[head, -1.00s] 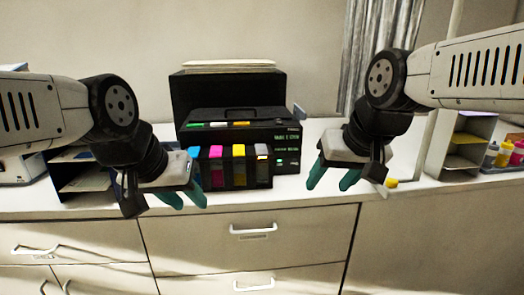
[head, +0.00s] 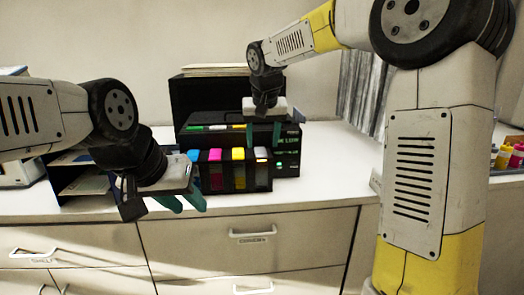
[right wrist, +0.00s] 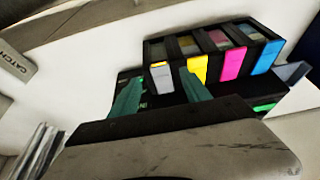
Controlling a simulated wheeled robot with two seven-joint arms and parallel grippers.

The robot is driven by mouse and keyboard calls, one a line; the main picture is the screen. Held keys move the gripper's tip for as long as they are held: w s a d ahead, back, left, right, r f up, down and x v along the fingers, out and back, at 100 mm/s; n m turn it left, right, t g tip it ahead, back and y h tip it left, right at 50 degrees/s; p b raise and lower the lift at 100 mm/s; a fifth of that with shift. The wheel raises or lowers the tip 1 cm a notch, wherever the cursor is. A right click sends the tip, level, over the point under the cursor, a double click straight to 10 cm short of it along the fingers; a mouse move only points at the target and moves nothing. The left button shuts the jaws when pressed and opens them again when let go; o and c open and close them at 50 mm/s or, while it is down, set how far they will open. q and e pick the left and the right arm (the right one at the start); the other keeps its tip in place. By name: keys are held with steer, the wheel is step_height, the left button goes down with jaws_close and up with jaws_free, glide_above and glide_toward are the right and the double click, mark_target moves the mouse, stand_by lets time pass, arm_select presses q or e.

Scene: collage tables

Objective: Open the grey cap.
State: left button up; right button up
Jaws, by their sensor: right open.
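The grey cap (head: 261,153) is at the right end of a row of coloured caps on the front of the black printer (head: 286,150). In the right wrist view the grey cap (right wrist: 162,80) shows beyond and between my fingers, left of the yellow cap (right wrist: 197,67). My right gripper (head: 264,133) is open and empty, in front of the printer and a little above the grey cap; it also shows in the right wrist view (right wrist: 161,92). My left gripper (head: 182,202) is open and empty, lower left of the printer. I cannot tell whether the grey cap is open.
The magenta cap (head: 215,155) and cyan cap (head: 193,155) stand to the left in the same row. A dark shelf unit (head: 82,182) is left of the printer. Several ink bottles (head: 503,156) stand far right. The white counter (head: 335,170) is clear right of the printer.

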mark_target(262, 156)
steer(key=shift+x, duration=2.25)
jaws_close()
